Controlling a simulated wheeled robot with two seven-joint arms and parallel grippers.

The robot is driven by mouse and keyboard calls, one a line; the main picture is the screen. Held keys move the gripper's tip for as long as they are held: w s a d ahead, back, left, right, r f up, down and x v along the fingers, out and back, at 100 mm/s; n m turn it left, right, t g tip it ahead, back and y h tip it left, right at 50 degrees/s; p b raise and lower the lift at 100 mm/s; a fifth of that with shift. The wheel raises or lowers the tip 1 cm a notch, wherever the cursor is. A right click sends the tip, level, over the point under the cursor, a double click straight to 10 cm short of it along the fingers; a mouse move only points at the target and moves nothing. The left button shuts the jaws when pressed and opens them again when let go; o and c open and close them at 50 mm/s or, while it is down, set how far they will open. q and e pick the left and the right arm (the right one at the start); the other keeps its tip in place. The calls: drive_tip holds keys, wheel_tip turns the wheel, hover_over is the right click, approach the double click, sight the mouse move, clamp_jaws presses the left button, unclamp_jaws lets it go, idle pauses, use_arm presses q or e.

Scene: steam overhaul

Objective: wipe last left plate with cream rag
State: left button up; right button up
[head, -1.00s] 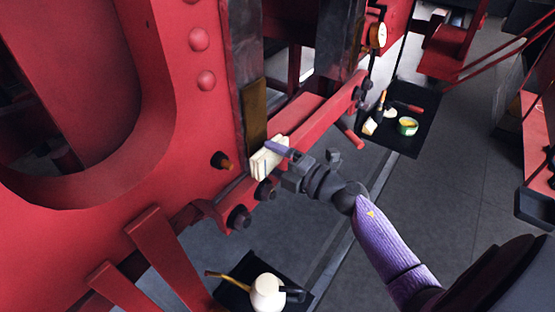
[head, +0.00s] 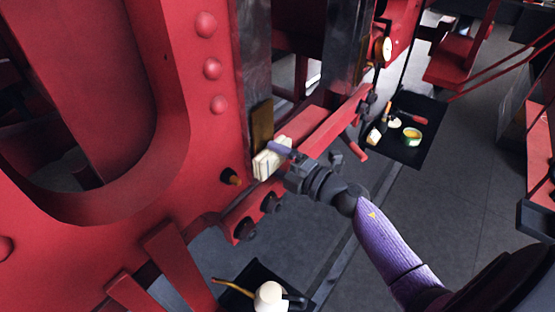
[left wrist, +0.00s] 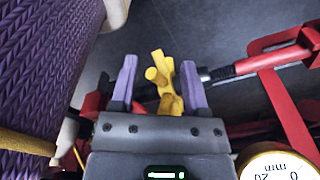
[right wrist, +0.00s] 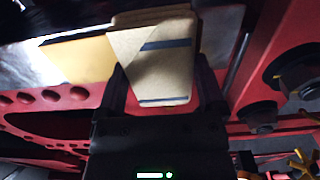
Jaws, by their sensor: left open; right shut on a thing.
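The brass-coloured plate (head: 262,120) is upright on the dark metal post, just above the rag. The rag overlaps the plate's lower end in the head view; I cannot tell whether they touch. The plate also shows left of the rag in the right wrist view (right wrist: 80,60). My left gripper (left wrist: 160,82) is open, with a yellow fitting (left wrist: 163,78) seen between its fingers; it is outside the head view.
A red frame with rivets and bolts (head: 236,180) surrounds the post. A red bar (head: 318,135) runs just right of the rag. A black mat (head: 405,150) with tins and brushes lies on the floor at right. A cream oil can (head: 270,297) stands at the bottom.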

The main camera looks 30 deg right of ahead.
drive_tip(key=shift+w+r, duration=0.1)
wheel_tip(320, 180, down, 4)
drive_tip(key=b, duration=0.4)
drive_tip(key=shift+s, duration=0.25)
drive_tip(key=shift+p+v, duration=0.5)
drive_tip(key=shift+v, duration=2.05)
drive_tip(key=shift+d, duration=0.1)
drive_tip(key=v, duration=0.3)
